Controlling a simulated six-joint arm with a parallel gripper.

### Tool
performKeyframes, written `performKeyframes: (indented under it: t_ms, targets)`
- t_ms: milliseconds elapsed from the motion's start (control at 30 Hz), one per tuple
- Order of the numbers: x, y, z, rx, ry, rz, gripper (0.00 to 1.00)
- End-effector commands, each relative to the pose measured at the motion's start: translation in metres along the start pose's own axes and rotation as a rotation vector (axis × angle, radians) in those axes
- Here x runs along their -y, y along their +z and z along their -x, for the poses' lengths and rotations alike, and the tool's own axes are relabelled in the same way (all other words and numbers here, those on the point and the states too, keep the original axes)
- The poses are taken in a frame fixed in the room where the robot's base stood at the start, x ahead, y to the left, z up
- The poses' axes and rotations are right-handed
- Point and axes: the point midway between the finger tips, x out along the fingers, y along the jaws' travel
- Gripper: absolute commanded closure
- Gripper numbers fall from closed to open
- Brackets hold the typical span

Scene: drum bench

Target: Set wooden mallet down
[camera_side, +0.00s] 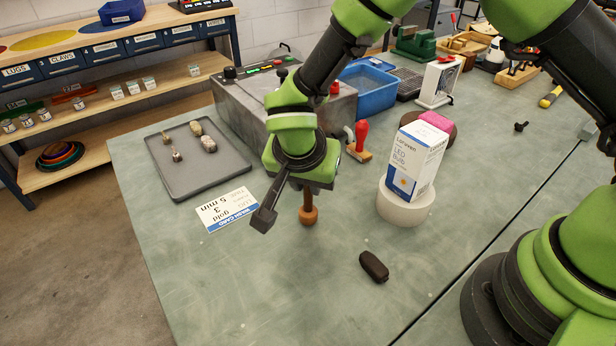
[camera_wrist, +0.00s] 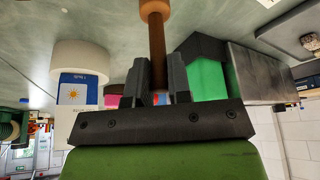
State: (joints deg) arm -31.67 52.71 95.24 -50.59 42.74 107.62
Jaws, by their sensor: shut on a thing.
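The wooden mallet shows in the side view below my gripper, with an orange-brown end (camera_side: 309,214) and a darker brown shaft. In the wrist view its brown shaft (camera_wrist: 157,42) runs up from between the fingers to the lighter orange end at the top edge. My gripper (camera_side: 288,200) is shut on the mallet's shaft; its two dark fingers show on either side of it in the wrist view (camera_wrist: 158,85). The mallet hangs about upright, its orange end at or just above the green bench top (camera_side: 270,290); I cannot tell whether it touches. The gripper hides its upper part.
A printed card (camera_side: 227,209) and grey tray (camera_side: 190,160) lie left. A LED bulb box (camera_side: 416,160) stands on a white round block (camera_side: 404,208) at right. A dark brown object (camera_side: 374,266) lies in front. A red-handled stamp (camera_side: 360,140) is behind. The front left bench is clear.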

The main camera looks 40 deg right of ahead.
Motion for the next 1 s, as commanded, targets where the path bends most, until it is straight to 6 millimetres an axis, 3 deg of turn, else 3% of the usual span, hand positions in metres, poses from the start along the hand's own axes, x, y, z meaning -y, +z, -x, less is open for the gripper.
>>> performKeyframes:
  t_ms: [233, 267, 333, 367, 733, 1000]
  targets:
    - [0.000, 0.001, -0.003, 0.000, 0.001, -0.001, 1.00]
    - [0.000, 0.001, -0.002, 0.000, 0.000, -0.001, 0.75]
    - [0.000, 0.001, -0.002, 0.000, 0.000, -0.001, 0.58]
    - [0.000, 0.001, -0.002, 0.000, 0.000, -0.001, 0.56]
    - [0.001, -0.001, 0.006, -0.001, -0.002, -0.001, 0.56]
    - [0.001, 0.000, 0.062, -0.001, -0.007, -0.001, 0.56]
